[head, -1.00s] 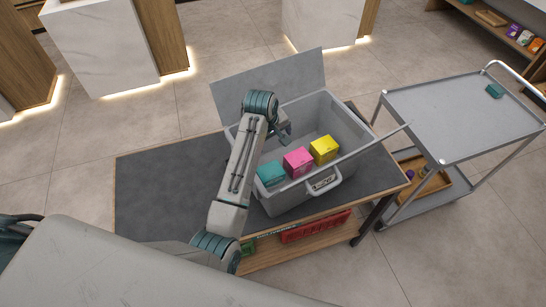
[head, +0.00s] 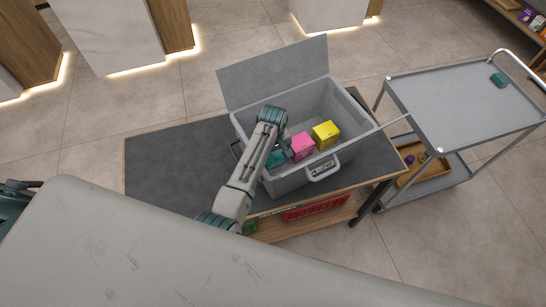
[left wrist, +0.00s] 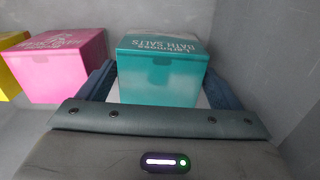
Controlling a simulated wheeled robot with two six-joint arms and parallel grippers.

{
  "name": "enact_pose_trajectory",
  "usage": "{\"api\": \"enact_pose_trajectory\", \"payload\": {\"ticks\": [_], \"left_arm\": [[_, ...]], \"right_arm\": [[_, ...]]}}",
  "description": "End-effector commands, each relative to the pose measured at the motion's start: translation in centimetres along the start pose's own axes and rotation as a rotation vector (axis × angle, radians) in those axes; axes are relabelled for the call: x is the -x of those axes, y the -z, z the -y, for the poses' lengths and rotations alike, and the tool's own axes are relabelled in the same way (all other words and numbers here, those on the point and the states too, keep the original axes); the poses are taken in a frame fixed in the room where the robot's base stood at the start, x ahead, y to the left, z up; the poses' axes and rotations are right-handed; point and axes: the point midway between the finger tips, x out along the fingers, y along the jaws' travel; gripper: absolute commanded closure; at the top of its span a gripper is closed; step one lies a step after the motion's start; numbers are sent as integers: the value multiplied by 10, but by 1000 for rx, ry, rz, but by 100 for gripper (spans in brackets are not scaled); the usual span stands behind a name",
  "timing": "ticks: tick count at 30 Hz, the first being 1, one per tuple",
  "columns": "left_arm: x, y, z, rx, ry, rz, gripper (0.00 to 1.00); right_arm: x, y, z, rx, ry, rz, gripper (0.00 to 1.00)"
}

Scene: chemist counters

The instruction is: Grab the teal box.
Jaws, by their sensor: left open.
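The teal box (left wrist: 162,75) with bath salts lettering stands upright in the grey bin in the left wrist view. In the head view it is mostly hidden behind my left arm, with a small part (head: 276,159) showing. My left gripper (left wrist: 160,82) is open, with one dark blue finger on each side of the box; contact cannot be told. My right gripper is not in view.
A pink box (head: 302,146) stands close beside the left finger, with a yellow box (head: 326,134) beyond it. The bin (head: 356,121) has tall walls and a raised lid (head: 272,74). A grey trolley (head: 450,110) stands at the right, carrying a small teal item (head: 498,80).

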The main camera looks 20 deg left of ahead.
Motion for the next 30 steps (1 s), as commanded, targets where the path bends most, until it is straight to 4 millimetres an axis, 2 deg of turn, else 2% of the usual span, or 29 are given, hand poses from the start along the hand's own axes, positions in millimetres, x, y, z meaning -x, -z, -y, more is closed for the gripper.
{"api": "enact_pose_trajectory", "payload": {"ticks": [6, 13, 18, 19, 30], "left_arm": [[-18, 0, 0, 1, 1, 0, 15], [-20, 0, 0, 1, 0, -1, 15], [-20, 0, 0, 1, 0, -1, 48], [-20, 0, 0, 1, 0, -1, 50], [-15, 0, 0, 1, -1, -1, 50]], "right_arm": [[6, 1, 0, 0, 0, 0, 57], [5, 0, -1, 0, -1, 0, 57], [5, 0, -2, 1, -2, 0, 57], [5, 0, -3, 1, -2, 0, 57], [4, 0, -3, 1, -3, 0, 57]]}}
